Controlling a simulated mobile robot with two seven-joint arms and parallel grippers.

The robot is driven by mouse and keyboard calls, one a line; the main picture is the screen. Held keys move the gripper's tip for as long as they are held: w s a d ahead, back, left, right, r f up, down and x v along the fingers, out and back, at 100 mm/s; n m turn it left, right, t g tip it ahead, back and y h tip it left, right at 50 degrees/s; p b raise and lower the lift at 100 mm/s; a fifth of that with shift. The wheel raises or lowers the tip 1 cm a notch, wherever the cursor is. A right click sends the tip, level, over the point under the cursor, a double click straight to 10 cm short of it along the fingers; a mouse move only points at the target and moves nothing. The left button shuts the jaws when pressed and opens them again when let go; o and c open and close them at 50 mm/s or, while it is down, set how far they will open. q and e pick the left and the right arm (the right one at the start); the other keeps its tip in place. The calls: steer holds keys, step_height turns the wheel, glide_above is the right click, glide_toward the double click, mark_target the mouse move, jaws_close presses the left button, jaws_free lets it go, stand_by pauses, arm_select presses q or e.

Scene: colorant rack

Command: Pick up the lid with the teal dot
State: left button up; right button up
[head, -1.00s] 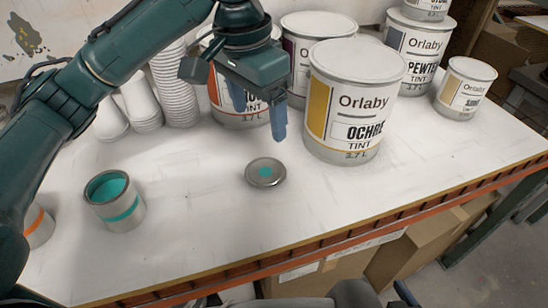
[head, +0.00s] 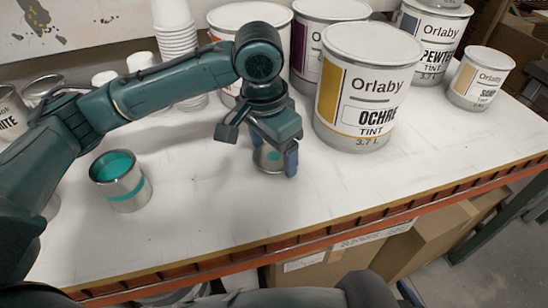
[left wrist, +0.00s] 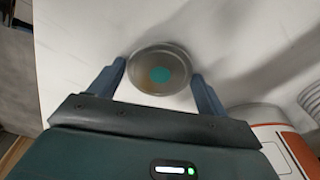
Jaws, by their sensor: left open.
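The lid with the teal dot (head: 268,161) is a small round metal disc lying flat on the white table. My left gripper (head: 273,158) is open over it, with its blue fingers pointing down; one finger and the jaw hide part of the lid in the head view. In the left wrist view the lid (left wrist: 160,66) lies between the two spread finger tips of my left gripper (left wrist: 159,72), with its teal dot near the middle. I cannot tell whether the fingers touch its rim. My right gripper is not in view.
An open metal can with teal paint (head: 121,181) stands to the left. The large Ochre tint can (head: 365,90) stands close to the right of the gripper, with more cans behind. White cups (head: 178,40) stack at the back. The table's front edge (head: 300,240) is clear.

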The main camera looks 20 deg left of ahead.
arm_select(q)
steer(key=shift+c, duration=0.6)
steer(key=c, duration=0.5)
